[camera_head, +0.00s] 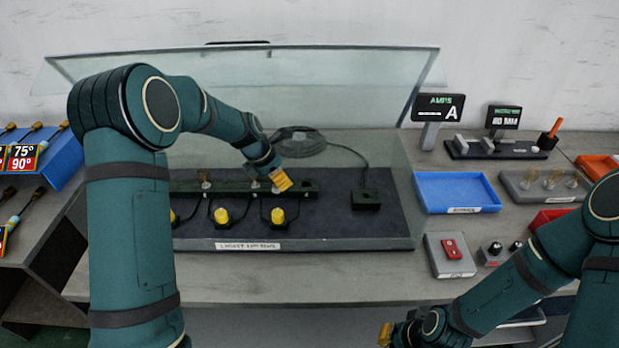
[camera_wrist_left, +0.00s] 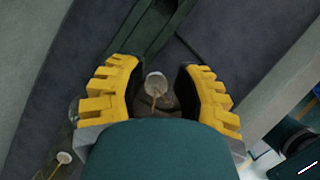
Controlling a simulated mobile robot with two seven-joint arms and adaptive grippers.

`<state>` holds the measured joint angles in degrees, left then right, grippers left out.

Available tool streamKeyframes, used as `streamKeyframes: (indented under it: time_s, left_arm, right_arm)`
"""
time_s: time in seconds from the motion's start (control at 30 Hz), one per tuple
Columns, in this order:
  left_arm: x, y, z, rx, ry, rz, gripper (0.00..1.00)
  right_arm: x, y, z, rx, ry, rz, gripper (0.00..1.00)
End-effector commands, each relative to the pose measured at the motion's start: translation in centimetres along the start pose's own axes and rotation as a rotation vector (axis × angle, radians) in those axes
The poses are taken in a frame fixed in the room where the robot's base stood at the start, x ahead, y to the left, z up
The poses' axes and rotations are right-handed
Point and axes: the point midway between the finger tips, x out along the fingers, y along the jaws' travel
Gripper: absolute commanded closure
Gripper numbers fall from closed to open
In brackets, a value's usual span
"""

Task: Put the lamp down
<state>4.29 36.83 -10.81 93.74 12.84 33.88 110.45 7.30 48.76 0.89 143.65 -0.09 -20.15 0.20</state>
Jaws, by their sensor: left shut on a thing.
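My left gripper (camera_head: 281,181) is at the dark rail (camera_head: 230,188) on the mat, over its right half. In the left wrist view, the yellow fingers of this gripper (camera_wrist_left: 158,98) are apart, with a lamp (camera_wrist_left: 156,83) between them, its round pale end and amber stem showing. The gripper is shut on this lamp. Whether the lamp touches the rail is hidden. A second lamp (camera_wrist_left: 64,157) shows at lower left in the wrist view. My right gripper (camera_head: 385,334) is low at the bottom edge, mostly cut off; its opening is unclear.
Yellow-topped holders (camera_head: 221,216) stand in front of the rail on the dark mat (camera_head: 330,225). A clear screen (camera_head: 330,85) stands behind. A black block (camera_head: 366,199) with a cable is to the right. A blue tray (camera_head: 456,192) and a grey tray (camera_head: 520,188) with lamps lie further right.

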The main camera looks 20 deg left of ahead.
Motion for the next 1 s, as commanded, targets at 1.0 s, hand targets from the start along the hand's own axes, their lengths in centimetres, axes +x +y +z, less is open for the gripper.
streamKeyframes:
  time_s: [1.0]
  left_arm:
    - [7.0, -0.1, 7.2, 0.001, 0.0, 0.0, 0.9]
  right_arm:
    - [1.8, 0.7, -0.2, -0.002, 0.01, 0.001, 1.0]
